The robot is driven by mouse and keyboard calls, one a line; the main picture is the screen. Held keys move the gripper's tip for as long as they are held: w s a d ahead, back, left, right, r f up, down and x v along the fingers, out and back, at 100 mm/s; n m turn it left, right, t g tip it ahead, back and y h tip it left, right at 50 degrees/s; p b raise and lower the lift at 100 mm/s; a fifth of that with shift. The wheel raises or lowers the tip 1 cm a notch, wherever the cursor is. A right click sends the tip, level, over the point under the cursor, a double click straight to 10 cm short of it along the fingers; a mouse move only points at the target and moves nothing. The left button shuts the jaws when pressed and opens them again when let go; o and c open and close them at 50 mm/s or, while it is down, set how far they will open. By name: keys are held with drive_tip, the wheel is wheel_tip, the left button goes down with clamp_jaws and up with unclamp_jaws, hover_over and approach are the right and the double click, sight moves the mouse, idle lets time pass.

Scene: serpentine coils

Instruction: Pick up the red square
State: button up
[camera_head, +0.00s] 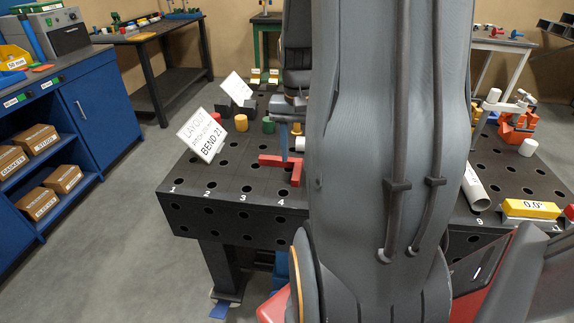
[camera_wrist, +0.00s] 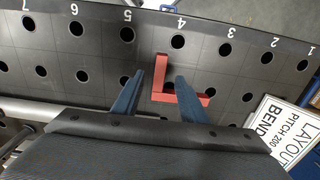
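The red square (camera_head: 272,160) is an L-shaped red piece lying flat on the dark perforated table near holes 3 and 4. In the wrist view, one leg of the red square (camera_wrist: 161,70) points toward hole 4 and the other runs right. My gripper (camera_wrist: 159,77) is open, its two blue fingers on either side of that leg with gaps. The right finger crosses in front of the other leg. In the head view, my gripper (camera_head: 284,155) is at the red square, pointing down, partly hidden by my arm. Whether the fingers touch it, I cannot tell.
A white layout sign (camera_head: 202,134) stands left of the red square. Green (camera_head: 268,125) and yellow (camera_head: 241,122) cylinders stand behind. A white pipe (camera_head: 475,187) and a yellow level (camera_head: 530,209) lie at the right. The table's front edge is close to the square.

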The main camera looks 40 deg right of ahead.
sight(296, 172)
drive_tip(key=shift+w+f+p, duration=0.1)
drive_tip(key=shift+f+p, duration=0.55)
drive_tip(key=shift+f, duration=2.45)
clamp_jaws()
drive_tip(key=shift+d, duration=0.1)
